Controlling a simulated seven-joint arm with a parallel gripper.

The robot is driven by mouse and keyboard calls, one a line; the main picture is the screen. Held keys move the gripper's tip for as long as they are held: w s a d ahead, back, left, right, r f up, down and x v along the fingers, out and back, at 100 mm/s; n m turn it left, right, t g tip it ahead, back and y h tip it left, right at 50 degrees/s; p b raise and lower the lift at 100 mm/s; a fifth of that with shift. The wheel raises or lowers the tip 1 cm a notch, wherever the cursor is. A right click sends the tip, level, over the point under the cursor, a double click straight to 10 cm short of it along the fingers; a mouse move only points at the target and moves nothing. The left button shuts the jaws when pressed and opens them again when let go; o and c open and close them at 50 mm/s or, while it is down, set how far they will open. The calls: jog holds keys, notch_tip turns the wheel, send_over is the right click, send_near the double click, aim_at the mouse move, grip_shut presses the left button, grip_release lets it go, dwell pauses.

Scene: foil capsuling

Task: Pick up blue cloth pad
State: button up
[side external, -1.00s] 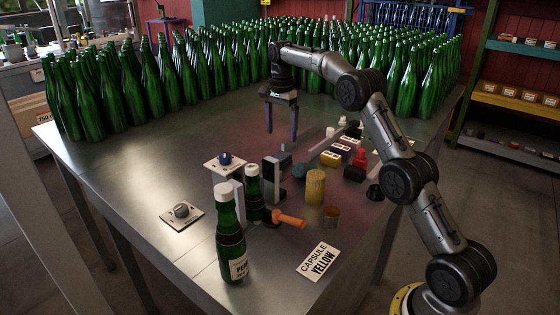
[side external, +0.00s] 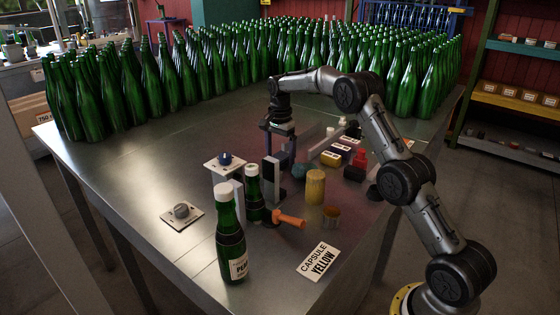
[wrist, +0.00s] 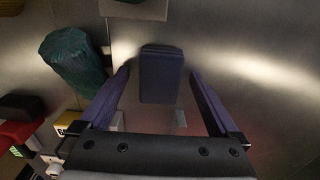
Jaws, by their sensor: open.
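The blue cloth pad (wrist: 161,76) is a dark blue rectangular block lying on the steel table. In the wrist view it sits between the two fingers of my gripper (wrist: 158,84), with a gap visible on each side. My gripper is open and empty. In the side external view my gripper (side external: 281,151) points down low over the table behind the dark upright block. The pad is mostly hidden there by the fingers and the objects around it.
A crumpled teal cloth (wrist: 72,60) lies close left of the pad in the wrist view.

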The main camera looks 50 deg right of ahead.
aim_at(280, 156)
jog(key=c, duration=1.4)
jog(key=shift+c, duration=0.2)
jog(key=shift+r, duration=0.1)
jog(key=shift+r, duration=0.5)
notch_tip(280, 156, up, 2)
jog(key=shift+r, duration=0.1)
jog(key=s+a+r, duration=0.2)
jog(key=s+r, duration=0.2)
jog(key=s, duration=0.2)
jog(key=s+a+r, duration=0.2)
jog(key=s+r, duration=0.3)
jog(key=s, duration=0.2)
jog(key=shift+a+r, duration=0.3)
jog(key=shift+a, duration=0.1)
jog(key=shift+s, duration=0.1)
